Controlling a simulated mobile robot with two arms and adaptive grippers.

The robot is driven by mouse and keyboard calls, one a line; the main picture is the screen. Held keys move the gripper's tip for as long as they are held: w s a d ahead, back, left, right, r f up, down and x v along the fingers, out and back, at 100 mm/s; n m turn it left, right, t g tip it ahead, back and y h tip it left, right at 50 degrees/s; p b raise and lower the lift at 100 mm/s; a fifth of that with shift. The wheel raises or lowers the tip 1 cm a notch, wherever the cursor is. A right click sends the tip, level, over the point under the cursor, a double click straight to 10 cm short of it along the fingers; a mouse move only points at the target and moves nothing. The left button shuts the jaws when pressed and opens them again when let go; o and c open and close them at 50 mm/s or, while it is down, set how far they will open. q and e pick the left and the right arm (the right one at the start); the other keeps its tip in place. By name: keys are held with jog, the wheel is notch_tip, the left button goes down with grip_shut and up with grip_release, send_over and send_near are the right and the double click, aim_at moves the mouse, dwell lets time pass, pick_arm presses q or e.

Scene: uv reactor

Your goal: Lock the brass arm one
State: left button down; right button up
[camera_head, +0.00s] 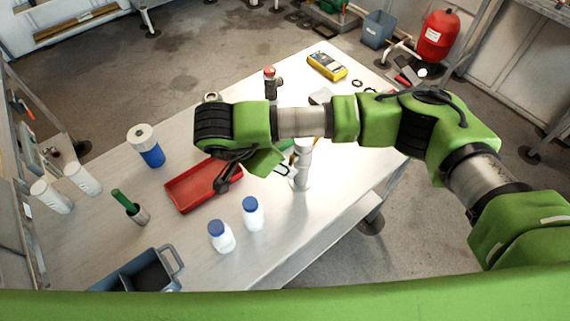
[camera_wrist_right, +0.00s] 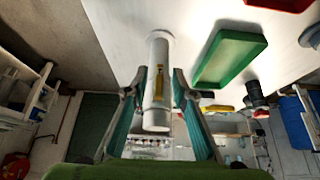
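A white upright cylinder (camera_head: 302,170) stands on the steel table near its front right edge. In the right wrist view the cylinder (camera_wrist_right: 158,52) has a yellow, brass-like arm (camera_wrist_right: 159,82) lying along its side. My right gripper (camera_head: 279,170) is beside the cylinder, on its left in the head view. In the right wrist view my right gripper (camera_wrist_right: 159,72) is open, with its two fingers on either side of the cylinder and the brass-like arm. I cannot tell whether either finger touches. My left gripper is not in view.
A red tray (camera_head: 190,190), two blue-capped white bottles (camera_head: 237,226) and a blue-grey caddy (camera_head: 140,272) are left of the cylinder. A green tray (camera_wrist_right: 230,57) lies close by. A yellow meter (camera_head: 327,66) and a red-topped device (camera_head: 270,84) stand farther back.

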jog(key=v, duration=1)
jog(key=shift+a+r, duration=0.15)
jog(key=shift+r, duration=0.05)
